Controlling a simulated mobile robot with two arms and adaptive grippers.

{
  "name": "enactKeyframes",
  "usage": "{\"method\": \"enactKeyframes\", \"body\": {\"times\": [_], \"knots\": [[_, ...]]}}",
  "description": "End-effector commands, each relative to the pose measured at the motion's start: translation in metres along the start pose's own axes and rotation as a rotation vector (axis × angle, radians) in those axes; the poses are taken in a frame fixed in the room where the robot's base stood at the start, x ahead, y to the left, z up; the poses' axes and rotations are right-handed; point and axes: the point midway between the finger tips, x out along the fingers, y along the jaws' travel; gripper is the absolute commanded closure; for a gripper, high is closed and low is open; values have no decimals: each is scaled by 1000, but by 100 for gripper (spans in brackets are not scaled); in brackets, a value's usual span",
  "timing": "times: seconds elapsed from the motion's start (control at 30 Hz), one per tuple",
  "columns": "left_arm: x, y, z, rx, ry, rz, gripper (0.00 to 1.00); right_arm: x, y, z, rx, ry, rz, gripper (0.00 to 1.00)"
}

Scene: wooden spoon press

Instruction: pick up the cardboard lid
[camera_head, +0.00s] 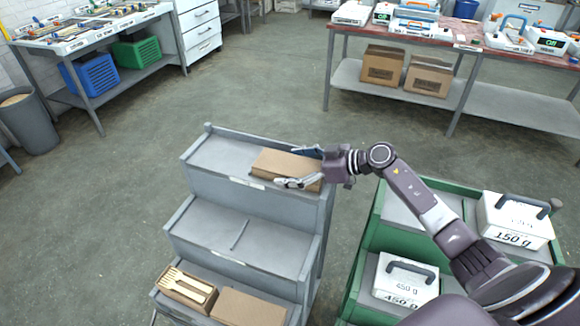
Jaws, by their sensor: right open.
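A flat brown cardboard piece (272,162), which looks like the lid, lies on the top step of the grey stepped rack (225,158). My right gripper (298,168) is open at its right end, one finger toward the far side and one toward the near side. I cannot tell whether the fingers touch it. Another flat cardboard piece (248,309) lies on the lowest step, beside an open cardboard box of wooden spoons (186,289). My left gripper is not in view.
A green rack (366,262) holding a white 150 g block (514,222) and a white 450 g block (404,278) stands at the right, under my right arm. The rack's middle step (238,238) has only a thin grey bar on it. Open floor lies behind.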

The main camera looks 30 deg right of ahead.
Motion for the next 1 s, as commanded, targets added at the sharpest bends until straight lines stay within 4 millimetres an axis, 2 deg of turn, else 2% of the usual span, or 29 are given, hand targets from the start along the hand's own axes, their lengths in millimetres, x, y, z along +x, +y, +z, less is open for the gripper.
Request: {"method": "enactKeyframes", "body": {"times": [0.07, 0.43, 0.77, 0.87, 1.0], "knots": [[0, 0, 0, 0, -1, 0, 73, 0, 0, 0, 0, 0, 0, 15], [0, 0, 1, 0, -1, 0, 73, -1, 0, 0, 0, 0, 1, 54], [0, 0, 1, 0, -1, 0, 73, -3, 1, -4, -2, 1, 1, 54], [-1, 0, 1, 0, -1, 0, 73, -6, 1, -12, -2, 1, 2, 54], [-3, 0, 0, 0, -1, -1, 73, -14, 1, -32, -5, 1, 2, 54]]}}
